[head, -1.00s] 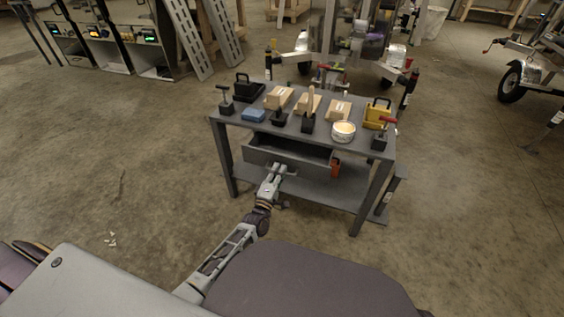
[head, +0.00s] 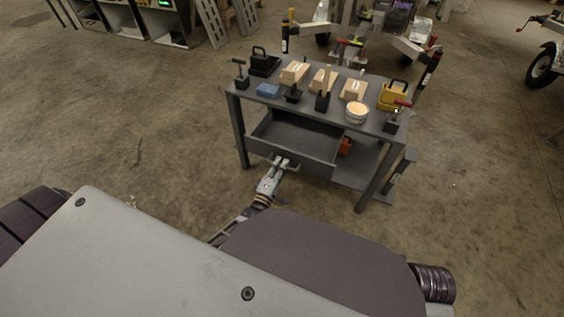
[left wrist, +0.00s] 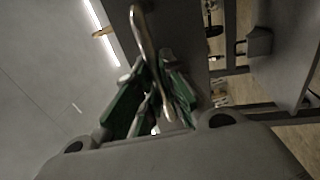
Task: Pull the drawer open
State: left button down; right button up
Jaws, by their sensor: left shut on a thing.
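The grey drawer (head: 310,135) hangs under the top of a dark grey workbench (head: 238,97) and stands well out from it; its empty inside shows in the head view. My left gripper (head: 279,163) is at the drawer's front, shut on the drawer handle (head: 291,167). In the left wrist view the green-sided fingers (left wrist: 150,100) close around the pale curved handle (left wrist: 143,40). The fingers hide part of the handle. My right gripper is not in view.
On the bench top stand cardboard boxes (head: 295,72), a round tub (head: 357,112), a yellow case (head: 393,95), a blue block (head: 268,90) and dark tools. An orange item (head: 345,146) lies on the lower shelf. Trailers stand behind; the floor to the left is clear.

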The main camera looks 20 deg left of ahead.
pick_arm(q)
jog(key=c, duration=1.5)
grip_release()
jog(key=shift+s, duration=0.15)
jog(key=shift+s+a+f, duration=0.1)
jog(key=shift+s+f, duration=0.3)
jog(key=shift+s, duration=1.5)
jog(key=shift+s+a+f, duration=0.1)
jog(key=shift+s+f, duration=0.25)
jog(key=shift+s, duration=1.6)
jog(key=shift+s+f, duration=0.4)
jog(key=shift+s, duration=1.5)
jog(key=shift+d, duration=0.1)
